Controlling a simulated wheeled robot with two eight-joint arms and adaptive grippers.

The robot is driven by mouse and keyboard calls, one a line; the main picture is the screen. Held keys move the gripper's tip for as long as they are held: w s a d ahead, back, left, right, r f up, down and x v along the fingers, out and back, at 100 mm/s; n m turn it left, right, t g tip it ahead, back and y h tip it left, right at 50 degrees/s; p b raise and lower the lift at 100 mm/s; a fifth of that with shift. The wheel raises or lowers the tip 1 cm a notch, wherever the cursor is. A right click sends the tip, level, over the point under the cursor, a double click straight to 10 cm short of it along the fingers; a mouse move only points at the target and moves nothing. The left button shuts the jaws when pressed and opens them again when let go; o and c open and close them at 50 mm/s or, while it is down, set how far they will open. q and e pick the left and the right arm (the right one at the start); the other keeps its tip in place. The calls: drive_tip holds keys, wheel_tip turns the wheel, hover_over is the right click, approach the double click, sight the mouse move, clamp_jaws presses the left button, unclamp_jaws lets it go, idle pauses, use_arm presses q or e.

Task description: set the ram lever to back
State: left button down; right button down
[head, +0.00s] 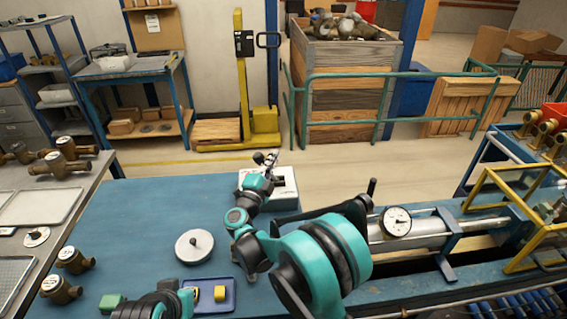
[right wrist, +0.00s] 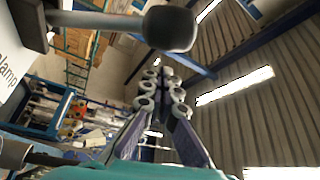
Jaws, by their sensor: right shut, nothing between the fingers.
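My right gripper (head: 265,158) is shut and empty, above the far side of a white box (head: 288,196) on the blue bench. In the right wrist view its fingers (right wrist: 160,88) meet at the tips. There a lever with a dark rounded knob (right wrist: 170,28) stands out from a dark block, beside a white panel (right wrist: 12,62) with partly cut-off lettering that reads "lamp". A gap shows between knob and fingers. I cannot tell which lever is the ram lever, or its setting. My left arm shows at the bottom left; its fingers cannot be made out.
A cylinder with a dial gauge (head: 397,221) and a yellow frame (head: 500,195) stand right. Brass meters (head: 62,290) stand left.

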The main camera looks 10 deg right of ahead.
sight(264, 160)
use_arm(q)
drive_tip(key=shift+f+b, duration=0.4)
drive_tip(key=shift+f, duration=0.05)
use_arm(e)
drive_tip(key=shift+a+f, duration=0.2)
drive_tip(key=shift+a, duration=0.55)
drive_tip(key=shift+a+f, duration=0.15)
drive_tip(key=shift+a, duration=0.6)
use_arm(q)
drive_tip(key=shift+d, duration=0.1)
use_arm(e)
drive_tip(key=shift+a, duration=0.15)
drive_tip(key=shift+a, duration=0.1)
